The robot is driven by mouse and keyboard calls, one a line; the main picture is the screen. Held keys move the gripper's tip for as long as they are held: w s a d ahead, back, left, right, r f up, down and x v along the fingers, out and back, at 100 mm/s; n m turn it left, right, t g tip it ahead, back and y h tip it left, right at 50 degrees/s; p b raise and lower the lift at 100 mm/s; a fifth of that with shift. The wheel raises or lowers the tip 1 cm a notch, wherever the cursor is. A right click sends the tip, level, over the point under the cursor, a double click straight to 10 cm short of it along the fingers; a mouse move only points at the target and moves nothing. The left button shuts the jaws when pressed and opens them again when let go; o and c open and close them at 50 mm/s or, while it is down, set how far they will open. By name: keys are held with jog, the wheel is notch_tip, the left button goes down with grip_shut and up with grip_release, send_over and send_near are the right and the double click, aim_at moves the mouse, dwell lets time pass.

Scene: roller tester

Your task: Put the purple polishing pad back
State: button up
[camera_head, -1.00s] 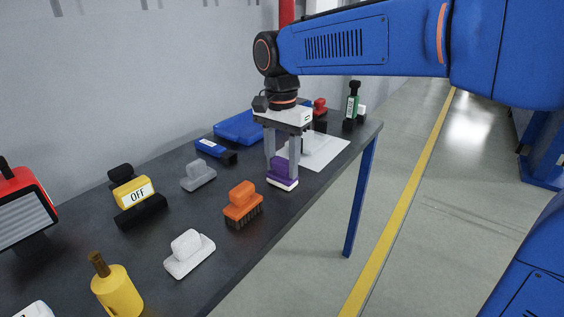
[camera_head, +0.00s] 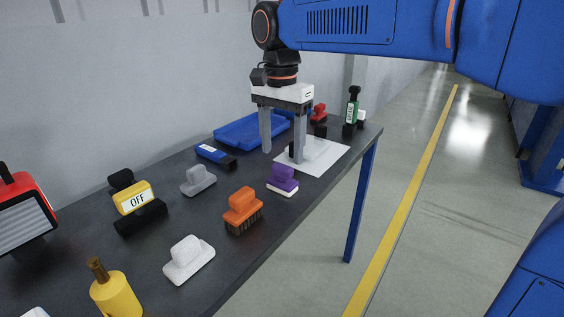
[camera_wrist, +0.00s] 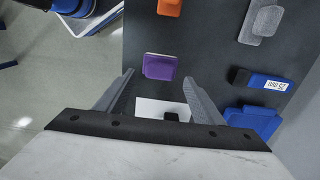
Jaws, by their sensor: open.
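The purple polishing pad (camera_head: 283,180) has a purple handle and a white underside. It lies on the dark table near the front edge, between the orange brush and the white sheet. It also shows in the wrist view (camera_wrist: 160,67), beyond the fingertips. My gripper (camera_head: 283,157) is open and empty above the table, its fingers higher than the pad and apart from it. In the wrist view the two fingers (camera_wrist: 157,82) are spread wide with nothing between them.
An orange brush (camera_head: 243,211), a white block (camera_head: 189,260) and a grey block (camera_head: 198,180) stand nearby. A white sheet (camera_head: 322,165) lies behind the pad. A blue tray (camera_head: 240,133), a blue marker-like item (camera_head: 215,156) and a green bottle (camera_head: 352,107) are farther back.

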aim_at(281, 166)
notch_tip(281, 166, up, 6)
jog(key=s+d+f+n+t, duration=0.15)
jog(key=s+d+f, duration=0.3)
jog(key=d, duration=0.45)
jog(key=s+d+f+n+t, duration=0.15)
jog(key=s+d+f, duration=0.3)
jog(key=d, duration=0.45)
jog(key=s+d+f+n+t, duration=0.1)
jog(key=s+d+f+n, duration=0.1)
jog(key=s+d+f, duration=0.2)
jog(key=s+d+f+n+t, duration=0.1)
jog(key=s+d+f+n, duration=0.1)
jog(key=s+d+f, duration=0.3)
notch_tip(281, 166, down, 5)
jog(key=s, duration=0.2)
jog(key=shift+s+r+n, duration=0.15)
jog(key=shift+s+n, duration=0.15)
jog(key=shift+s, duration=0.05)
